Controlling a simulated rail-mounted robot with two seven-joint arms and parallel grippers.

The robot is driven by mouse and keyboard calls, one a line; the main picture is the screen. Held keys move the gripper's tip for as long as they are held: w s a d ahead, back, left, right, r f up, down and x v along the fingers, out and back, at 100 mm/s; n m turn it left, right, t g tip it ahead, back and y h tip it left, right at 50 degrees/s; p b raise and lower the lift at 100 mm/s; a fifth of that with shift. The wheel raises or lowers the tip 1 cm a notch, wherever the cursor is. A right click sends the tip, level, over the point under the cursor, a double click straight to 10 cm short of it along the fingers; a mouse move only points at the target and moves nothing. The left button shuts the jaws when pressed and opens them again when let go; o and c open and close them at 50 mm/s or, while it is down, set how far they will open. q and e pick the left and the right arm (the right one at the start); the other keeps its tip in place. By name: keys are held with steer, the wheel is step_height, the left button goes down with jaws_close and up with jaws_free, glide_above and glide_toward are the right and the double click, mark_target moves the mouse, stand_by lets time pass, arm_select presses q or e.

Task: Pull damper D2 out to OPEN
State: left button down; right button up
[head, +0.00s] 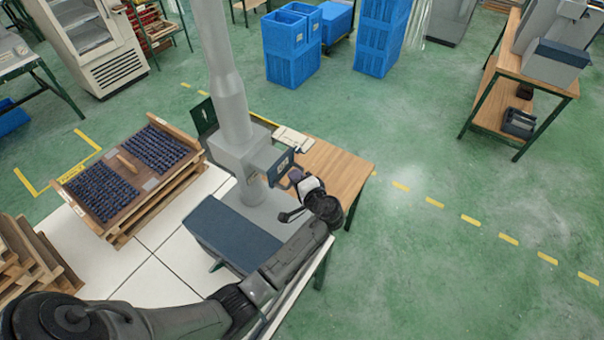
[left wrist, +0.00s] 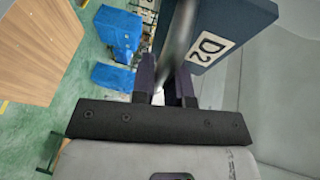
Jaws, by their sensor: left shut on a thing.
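Damper D2 is a dark blue plate (head: 280,168) on the right side of the grey duct box (head: 240,150). In the left wrist view its blue block (left wrist: 225,25) carries a white D2 label, tilted in the picture. A grey metal handle bar (left wrist: 178,45) stands beside that block. My left gripper (head: 297,178) is at the damper's handle, and in the left wrist view its dark fingers (left wrist: 165,85) are shut on the bar. How far the plate is out of the box cannot be told. My right gripper is in neither view.
A dark blue hood (head: 225,232) lies below the duct. A wooden-topped table (head: 340,170) is right of the duct. Blue crates (head: 290,50) stand behind.

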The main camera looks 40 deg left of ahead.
arm_select(q)
steer(key=shift+d+r, duration=0.1)
steer(key=shift+d, duration=0.1)
steer(key=c, duration=1.6)
jaws_free()
steer(key=o, duration=0.3)
steer(key=shift+d, duration=0.15)
steer(key=shift+o, duration=0.8)
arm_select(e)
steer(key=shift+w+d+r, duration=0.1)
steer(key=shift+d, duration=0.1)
